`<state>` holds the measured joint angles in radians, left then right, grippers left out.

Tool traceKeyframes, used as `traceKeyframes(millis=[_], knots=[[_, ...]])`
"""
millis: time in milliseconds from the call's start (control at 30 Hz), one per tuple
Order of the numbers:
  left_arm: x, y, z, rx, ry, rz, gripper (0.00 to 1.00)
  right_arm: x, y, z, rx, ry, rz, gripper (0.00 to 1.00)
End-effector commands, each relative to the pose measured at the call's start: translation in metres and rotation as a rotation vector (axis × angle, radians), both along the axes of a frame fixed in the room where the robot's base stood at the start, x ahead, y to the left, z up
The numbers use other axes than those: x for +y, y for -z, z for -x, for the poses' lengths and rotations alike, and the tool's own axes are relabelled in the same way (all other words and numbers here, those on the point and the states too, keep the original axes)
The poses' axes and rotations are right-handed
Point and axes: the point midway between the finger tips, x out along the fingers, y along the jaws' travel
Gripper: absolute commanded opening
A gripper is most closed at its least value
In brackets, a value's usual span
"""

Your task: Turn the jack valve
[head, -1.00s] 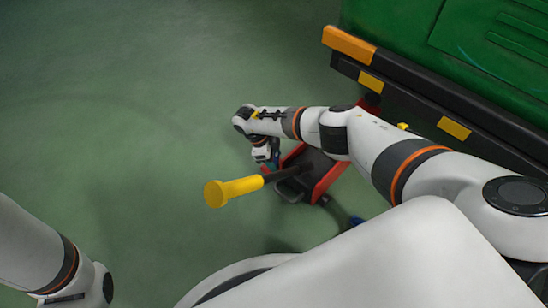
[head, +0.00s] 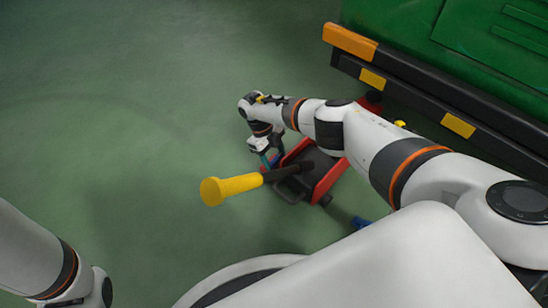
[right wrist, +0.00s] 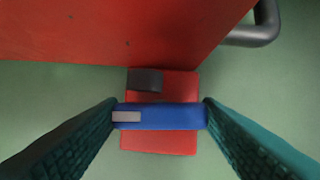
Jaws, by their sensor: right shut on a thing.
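The red jack (head: 331,178) stands on the floor, with a dark lever (head: 290,170) ending in a yellow grip (head: 228,189) that points left. My right gripper (head: 273,163) is at the jack's left side, low by the floor. In the right wrist view, the teal fingers of my right gripper (right wrist: 160,116) are shut on the blue valve bar (right wrist: 165,117), one at each end. The bar has a pale patch at its left and lies over a red block (right wrist: 160,143) of the jack. My left gripper is out of view; only part of that arm shows.
A green vehicle body (head: 480,60) with a black bumper (head: 430,95) bearing yellow-orange patches stands at the upper right, behind the jack. A small blue thing (head: 362,222) shows near my body. Green floor (head: 130,110) is clear at left.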

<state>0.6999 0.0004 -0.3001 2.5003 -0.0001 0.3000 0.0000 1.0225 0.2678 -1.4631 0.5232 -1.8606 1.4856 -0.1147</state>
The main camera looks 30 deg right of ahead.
Motion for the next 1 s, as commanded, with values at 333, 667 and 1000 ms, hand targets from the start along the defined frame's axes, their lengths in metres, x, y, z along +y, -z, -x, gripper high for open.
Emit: traceKeyframes(millis=[333,667,1000], knots=[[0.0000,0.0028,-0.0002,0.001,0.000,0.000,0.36,-0.0003,-0.0002,-0.0005,-0.001,0.091,0.000,0.35],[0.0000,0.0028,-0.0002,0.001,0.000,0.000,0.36,-0.0003,-0.0003,-0.0006,-0.002,0.096,-0.001,0.35],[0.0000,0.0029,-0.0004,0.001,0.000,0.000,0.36,-0.0004,-0.0002,-0.0005,-0.001,0.094,0.000,0.80]])
